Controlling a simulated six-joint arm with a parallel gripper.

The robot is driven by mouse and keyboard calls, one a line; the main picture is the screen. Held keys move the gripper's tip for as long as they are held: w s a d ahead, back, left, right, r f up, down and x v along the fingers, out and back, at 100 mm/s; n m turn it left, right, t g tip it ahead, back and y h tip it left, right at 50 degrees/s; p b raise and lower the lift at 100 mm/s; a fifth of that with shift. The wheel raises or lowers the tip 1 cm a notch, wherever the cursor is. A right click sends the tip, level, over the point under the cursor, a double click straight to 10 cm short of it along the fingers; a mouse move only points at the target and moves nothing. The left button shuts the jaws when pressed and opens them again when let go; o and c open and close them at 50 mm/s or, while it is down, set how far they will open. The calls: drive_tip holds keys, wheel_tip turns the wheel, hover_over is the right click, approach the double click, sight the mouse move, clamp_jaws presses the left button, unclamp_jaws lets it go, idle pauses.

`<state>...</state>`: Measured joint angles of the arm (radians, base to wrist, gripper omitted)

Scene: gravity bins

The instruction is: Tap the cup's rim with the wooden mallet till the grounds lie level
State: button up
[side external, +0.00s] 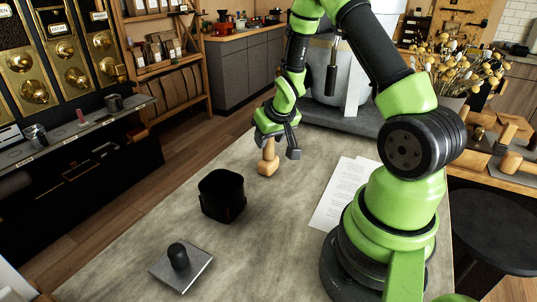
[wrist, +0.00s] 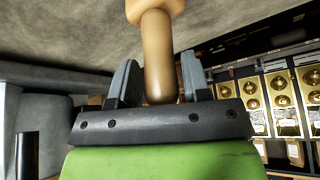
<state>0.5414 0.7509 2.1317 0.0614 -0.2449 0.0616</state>
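The wooden mallet (side external: 268,159) is on the grey table with its handle up and its wider head at the bottom. My gripper (side external: 277,142) is over it, fingers pointing down around the handle. In the wrist view, the handle (wrist: 158,55) is between the two fingers of my gripper (wrist: 159,78), with narrow gaps showing. In the side view, one finger is clearly apart from the handle. A black, open-topped vessel (side external: 222,202), which looks like the cup, stands on the table to the front left of the mallet. The grounds are not visible in its dark inside.
A black-knobbed tool on a square metal plate (side external: 194,265) lies at the table's front left. White paper sheets (side external: 343,192) lie right of the mallet, near my base. A large grey vessel (side external: 345,65) stands behind. The table between mallet and cup is clear.

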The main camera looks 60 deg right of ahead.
clamp_jaws()
drive_tip(key=shift+r, duration=2.05)
